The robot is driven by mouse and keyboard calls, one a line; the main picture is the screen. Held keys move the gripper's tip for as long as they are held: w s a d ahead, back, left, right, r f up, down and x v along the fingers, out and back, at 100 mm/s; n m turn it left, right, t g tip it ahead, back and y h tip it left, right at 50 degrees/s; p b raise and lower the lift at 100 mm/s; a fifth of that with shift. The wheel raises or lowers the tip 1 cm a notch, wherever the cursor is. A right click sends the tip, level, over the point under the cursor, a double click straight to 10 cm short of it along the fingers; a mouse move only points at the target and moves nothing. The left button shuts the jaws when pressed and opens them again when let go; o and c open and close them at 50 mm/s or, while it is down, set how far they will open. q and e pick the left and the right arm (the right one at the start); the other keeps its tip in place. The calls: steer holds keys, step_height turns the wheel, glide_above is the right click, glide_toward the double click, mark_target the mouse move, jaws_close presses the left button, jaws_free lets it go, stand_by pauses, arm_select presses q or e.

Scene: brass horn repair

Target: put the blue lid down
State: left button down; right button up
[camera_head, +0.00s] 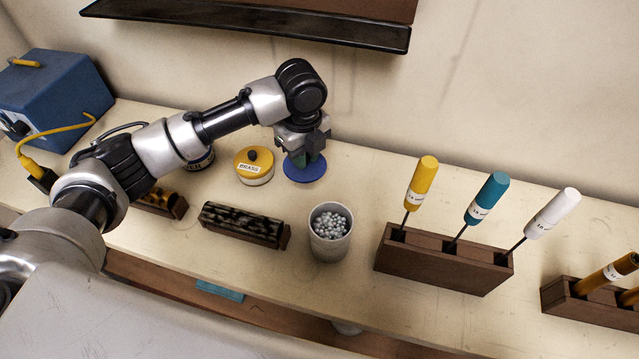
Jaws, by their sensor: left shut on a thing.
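The blue lid (305,174) is a flat round disc at the back middle of the bench, right of the yellow tin. My left gripper (302,158) points down over it and is shut on its upper middle part, which the fingers mostly hide. The lid looks level and at or close to the bench top; I cannot tell whether it touches. My right gripper is not in view.
A yellow-lidded tin (254,166) marked BRASS stands just left of the lid. A labelled jar (201,160) is partly behind my left arm. A cup of beads (330,232) and a driver rack (440,262) stand nearer. Bare bench lies right of the lid.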

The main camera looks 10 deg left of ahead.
mark_target(305, 188)
arm_select(q)
steer(key=shift+a+f, duration=0.25)
steer(key=shift+f, duration=0.95)
steer(key=f, duration=0.4)
steer(key=shift+d+f+p, duration=0.2)
steer(key=shift+f+p, duration=0.1)
steer(key=shift+f, duration=0.3)
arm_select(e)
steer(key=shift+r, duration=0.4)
arm_select(q)
steer(key=shift+f, duration=0.1)
steer(key=c, duration=1)
jaws_free()
steer(key=shift+c, duration=0.2)
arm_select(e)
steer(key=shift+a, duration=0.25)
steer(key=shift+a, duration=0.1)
